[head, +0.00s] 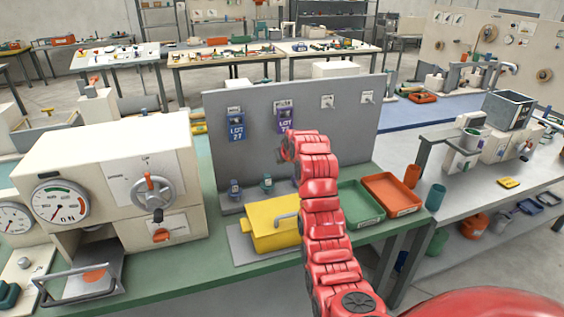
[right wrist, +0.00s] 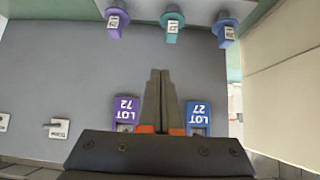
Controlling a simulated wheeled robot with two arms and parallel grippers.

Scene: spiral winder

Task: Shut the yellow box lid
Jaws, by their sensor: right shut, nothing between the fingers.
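The yellow box (head: 268,228) sits on a grey base plate on the green bench, left of my red right arm. Its lid looks down over the box, with a grey bar handle (head: 287,216) near its right side. My arm hides the box's right edge, so I cannot tell whether the lid is fully shut. In the right wrist view my right gripper (right wrist: 160,74) is shut and empty, in front of the grey panel, between the purple and blue lot tags. The box is not in that view. My left gripper is not in view.
The upright grey panel (head: 235,178) stands behind the box, carrying a blue tag (head: 237,127) and a purple tag (head: 284,119). A cream machine with a handwheel (head: 158,192) stands left. Green (head: 358,204) and orange (head: 392,194) trays lie right of my arm.

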